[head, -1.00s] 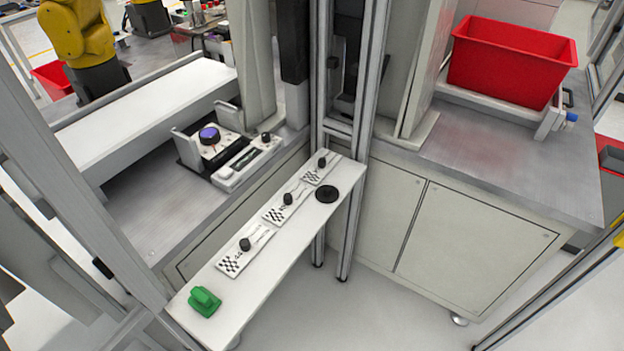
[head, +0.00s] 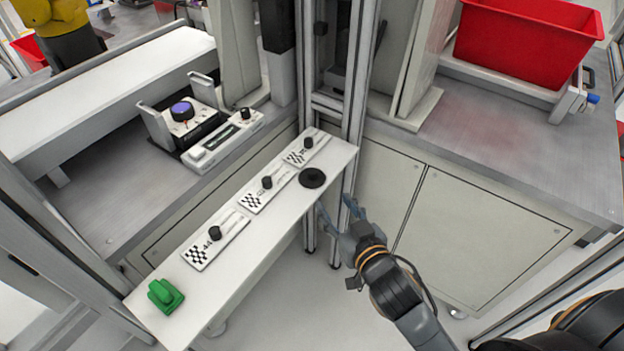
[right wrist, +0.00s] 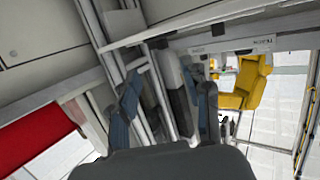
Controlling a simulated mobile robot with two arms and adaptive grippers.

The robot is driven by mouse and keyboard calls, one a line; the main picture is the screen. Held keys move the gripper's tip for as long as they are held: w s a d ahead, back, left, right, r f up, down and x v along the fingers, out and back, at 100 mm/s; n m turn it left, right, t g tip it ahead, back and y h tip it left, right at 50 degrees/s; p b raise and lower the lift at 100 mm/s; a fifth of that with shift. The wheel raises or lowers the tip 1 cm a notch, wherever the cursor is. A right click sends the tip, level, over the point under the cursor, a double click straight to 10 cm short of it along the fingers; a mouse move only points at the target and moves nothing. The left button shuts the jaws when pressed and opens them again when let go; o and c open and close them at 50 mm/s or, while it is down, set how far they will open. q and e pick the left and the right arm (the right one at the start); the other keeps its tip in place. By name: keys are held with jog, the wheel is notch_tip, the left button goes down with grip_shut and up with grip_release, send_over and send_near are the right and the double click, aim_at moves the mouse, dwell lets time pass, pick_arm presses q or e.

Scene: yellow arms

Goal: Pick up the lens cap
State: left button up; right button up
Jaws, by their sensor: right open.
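The lens cap (head: 312,178) is a flat black disc lying on the right end of the narrow white shelf (head: 225,285) in the head view. My right gripper (head: 335,205) is to the right of the cap, just off the shelf's front edge, with its fingers spread and nothing between them. In the right wrist view its two blue-grey fingers (right wrist: 166,95) are apart, with metal posts beyond them. I cannot make out the cap in that view. My left gripper is not in view.
Several black-knobbed plates with checkered patterns (head: 215,240) lie along the shelf. A green object (head: 165,296) sits at its near end. Metal posts (head: 345,90) rise behind the cap. A red bin (head: 525,40) stands on the right counter.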

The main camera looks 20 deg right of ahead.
aim_at(313, 173)
jog(key=x, duration=0.2)
jog(key=r+x, duration=0.1)
jog(key=x, duration=0.4)
jog(key=shift+w+a+r, duration=0.1)
jog(key=shift+w+r, duration=0.05)
jog(key=shift+w, duration=0.1)
jog(key=shift+f+p+x, duration=0.2)
jog(key=shift+p+x, duration=0.1)
jog(key=shift+x, duration=2.85)
jog(key=shift+a, duration=0.15)
grip_shut()
